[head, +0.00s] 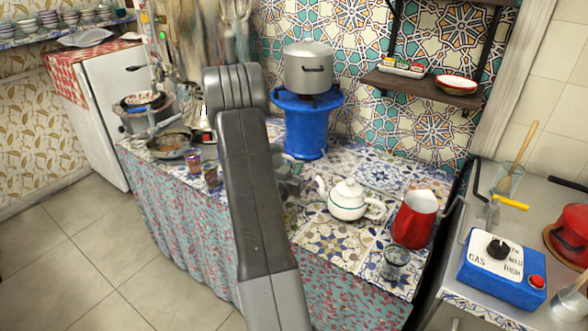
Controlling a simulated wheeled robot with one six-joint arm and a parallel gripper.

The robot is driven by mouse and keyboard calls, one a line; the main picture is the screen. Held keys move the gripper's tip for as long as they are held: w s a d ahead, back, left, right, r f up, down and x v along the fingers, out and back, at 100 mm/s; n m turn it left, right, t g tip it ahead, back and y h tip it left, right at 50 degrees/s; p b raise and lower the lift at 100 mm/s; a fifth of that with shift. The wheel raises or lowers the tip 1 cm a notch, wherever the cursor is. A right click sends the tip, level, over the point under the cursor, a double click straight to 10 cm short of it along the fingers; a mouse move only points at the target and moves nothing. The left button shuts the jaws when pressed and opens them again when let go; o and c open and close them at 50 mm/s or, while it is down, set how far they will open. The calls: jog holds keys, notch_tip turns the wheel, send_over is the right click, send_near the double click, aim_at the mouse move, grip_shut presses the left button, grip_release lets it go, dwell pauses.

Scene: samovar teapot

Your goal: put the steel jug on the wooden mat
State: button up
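My arm crosses the middle of the head view and hides part of the tiled counter (322,240). A small grey-green shape (291,186) shows just right of my arm, over the counter; it may be part of my gripper, but its fingers cannot be made out. I cannot make out a steel jug or a wooden mat; my arm may hide them. The jug that shows clearly is red (415,219) and stands upright at the counter's right side.
A white teapot (348,200) stands left of the red jug, and a small glass (395,262) in front of it. A steel pot (308,68) sits on a blue stand (305,125) at the back. A pan (170,144) and small cups are at left. A shelf (425,86) overhangs.

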jog(key=shift+o, duration=1.1)
jog(key=shift+f, duration=0.15)
jog(key=shift+r+p, duration=0.7)
jog(key=shift+p, duration=0.25)
jog(key=b+v, duration=0.2)
jog(key=v, duration=1)
